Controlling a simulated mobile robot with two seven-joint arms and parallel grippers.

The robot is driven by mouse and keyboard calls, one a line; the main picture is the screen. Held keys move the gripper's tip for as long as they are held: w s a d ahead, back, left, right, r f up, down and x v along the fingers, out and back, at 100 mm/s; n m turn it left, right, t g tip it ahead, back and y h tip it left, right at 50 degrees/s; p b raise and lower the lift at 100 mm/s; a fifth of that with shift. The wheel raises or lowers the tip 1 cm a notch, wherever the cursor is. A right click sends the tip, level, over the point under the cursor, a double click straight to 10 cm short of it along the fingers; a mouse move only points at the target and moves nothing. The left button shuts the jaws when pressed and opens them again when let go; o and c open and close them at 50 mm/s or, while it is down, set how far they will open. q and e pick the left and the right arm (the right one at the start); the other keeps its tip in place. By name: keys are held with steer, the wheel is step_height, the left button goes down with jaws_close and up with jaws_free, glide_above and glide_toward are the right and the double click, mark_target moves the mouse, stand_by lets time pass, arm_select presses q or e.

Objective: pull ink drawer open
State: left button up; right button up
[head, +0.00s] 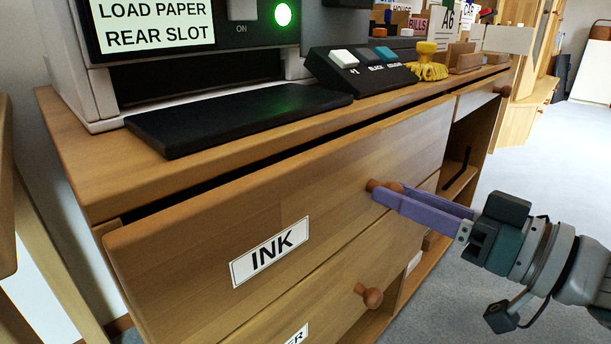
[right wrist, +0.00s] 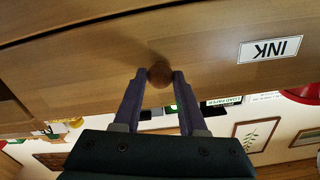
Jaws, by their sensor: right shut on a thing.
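The ink drawer (head: 200,222) is the top wooden drawer of the cabinet, with a white INK label (head: 270,252) on its front. Its front stands a little out from the cabinet, with a dark gap along its top edge. My right gripper (head: 388,190) has its purple fingers shut on the drawer's round wooden knob (head: 372,185). In the right wrist view the knob (right wrist: 160,73) sits between the two fingertips, and the INK label (right wrist: 269,47) shows upside down. My left gripper is not in view.
A lower drawer with its own knob (head: 369,295) is just below. On the cabinet top (head: 110,180) stand a printer with a black tray (head: 240,118), a button box (head: 360,72) and a yellow brush-like item (head: 427,62). Open grey floor (head: 535,165) lies to the right.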

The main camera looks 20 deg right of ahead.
jaws_close()
stand_by(0.8)
